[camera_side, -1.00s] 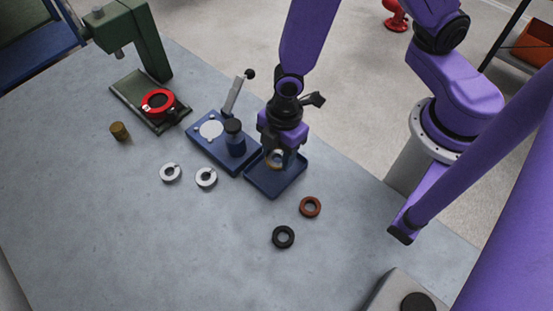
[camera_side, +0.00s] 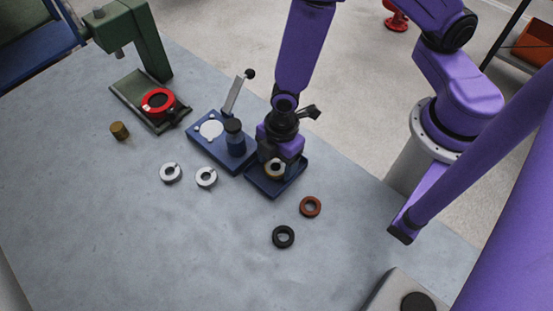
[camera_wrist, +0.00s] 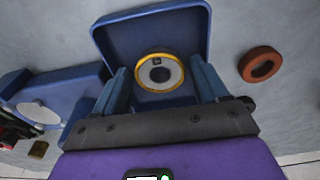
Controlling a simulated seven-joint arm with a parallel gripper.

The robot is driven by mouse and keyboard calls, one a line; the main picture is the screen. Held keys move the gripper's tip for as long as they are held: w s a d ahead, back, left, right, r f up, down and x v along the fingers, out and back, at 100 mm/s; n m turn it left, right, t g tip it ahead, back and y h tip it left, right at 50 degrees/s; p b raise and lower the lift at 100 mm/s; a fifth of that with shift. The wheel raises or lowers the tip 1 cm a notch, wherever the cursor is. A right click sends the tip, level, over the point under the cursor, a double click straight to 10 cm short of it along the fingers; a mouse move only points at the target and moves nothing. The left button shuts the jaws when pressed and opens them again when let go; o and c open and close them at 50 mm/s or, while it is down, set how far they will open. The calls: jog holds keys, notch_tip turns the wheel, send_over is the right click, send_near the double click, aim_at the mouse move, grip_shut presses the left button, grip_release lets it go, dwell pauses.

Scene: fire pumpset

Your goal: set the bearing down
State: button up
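The bearing (camera_side: 275,168) is a pale ring with a yellow-brown rim and a dark centre. It is low over the blue tray (camera_side: 264,187), in my gripper (camera_side: 276,166). In the wrist view the bearing (camera_wrist: 160,72) sits between the two blue fingers of my gripper (camera_wrist: 161,78), with the tray (camera_wrist: 110,40) behind it. The fingers are close on either side of the bearing, and the contact is hard to make out. I cannot tell whether the bearing touches the tray floor.
A blue lever fixture (camera_side: 207,148) stands left of the tray. An orange-brown ring (camera_side: 310,207) and a black ring (camera_side: 283,237) lie in front. Two silver collars (camera_side: 206,177), a brass cylinder (camera_side: 119,131) and a green press (camera_side: 148,45) with a red ring (camera_side: 158,102) are further left.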

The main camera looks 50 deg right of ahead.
notch_tip(320, 180, up, 12)
jog(key=d, duration=0.1)
jog(key=shift+d+r, duration=0.2)
jog(key=shift+d, duration=0.05)
dwell(0.7)
jog(key=s+d+r+m, duration=0.2)
jog(key=s+d+r, duration=0.3)
jog(key=d, duration=0.3)
jog(key=s+d+r+m+h, duration=0.1)
jog(key=s+d+r+m, duration=0.2)
jog(key=d+r, duration=0.3)
jog(key=shift+s+d, duration=0.85)
jog(key=shift+d, duration=0.15)
